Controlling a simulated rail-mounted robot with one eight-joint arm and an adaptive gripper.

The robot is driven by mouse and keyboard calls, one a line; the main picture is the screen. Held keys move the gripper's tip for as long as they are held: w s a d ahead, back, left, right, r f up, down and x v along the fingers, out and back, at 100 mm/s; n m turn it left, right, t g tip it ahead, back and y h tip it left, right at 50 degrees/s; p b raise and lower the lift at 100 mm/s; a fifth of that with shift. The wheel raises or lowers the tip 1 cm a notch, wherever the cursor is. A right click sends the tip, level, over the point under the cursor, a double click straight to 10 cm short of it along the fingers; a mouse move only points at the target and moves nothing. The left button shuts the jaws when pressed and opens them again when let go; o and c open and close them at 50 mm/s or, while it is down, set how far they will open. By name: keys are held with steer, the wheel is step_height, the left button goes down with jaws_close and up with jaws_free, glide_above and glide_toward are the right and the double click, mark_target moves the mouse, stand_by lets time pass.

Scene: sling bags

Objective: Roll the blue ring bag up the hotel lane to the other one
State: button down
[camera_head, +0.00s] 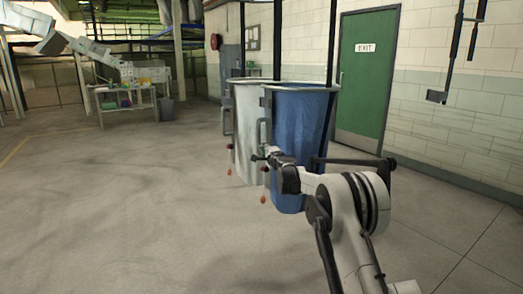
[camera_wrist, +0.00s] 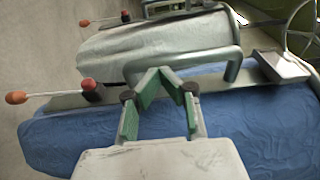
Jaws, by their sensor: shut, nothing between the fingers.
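The blue ring bag (camera_head: 302,125) hangs from dark rods and shows as blue cloth in the wrist view (camera_wrist: 55,140). The other bag, a pale grey-white one (camera_head: 246,130), hangs right beside it on the left; it also shows in the wrist view (camera_wrist: 150,48). The two rims look close together; I cannot tell if they touch. My gripper (camera_head: 265,157) is at the blue bag's near left side. Its green fingers (camera_wrist: 158,72) are shut with nothing between them, close to a grey bar handle (camera_wrist: 190,60). Contact with the handle is unclear.
Red and orange knobs on cords (camera_wrist: 16,97) hang by the bags. A green exit door (camera_head: 361,85) and block wall stand at right. The left floor (camera_head: 100,200) is clear.

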steer(key=p+v, duration=0.1)
steer(key=v, duration=0.9)
steer(key=shift+s+d, duration=0.25)
steer(key=shift+s, duration=0.05)
steer(key=s+a+r+n+g+y+p, duration=0.1)
steer(key=s+a+r+n+g+y, duration=0.15)
steer(key=s+r+n, duration=0.7)
steer(key=s+r+g+h, duration=0.2)
steer(key=s+r+g, duration=0.15)
steer(key=s, duration=1.75)
steer(key=s+d+f+n+g+h, duration=0.1)
steer(key=s+d+f+h, duration=0.1)
steer(key=s, duration=1)
steer(key=s+d+f+n+g+h+p, duration=0.1)
steer(key=s+d+f, duration=0.4)
steer(key=s, duration=0.7)
steer(key=s+d+f+n+g+h+p, duration=0.1)
steer(key=s+f, duration=0.4)
steer(key=s, duration=0.7)
steer(key=d+n+g+h, duration=0.1)
steer(key=d+n, duration=0.1)
steer(key=shift+d+f+h, duration=0.35)
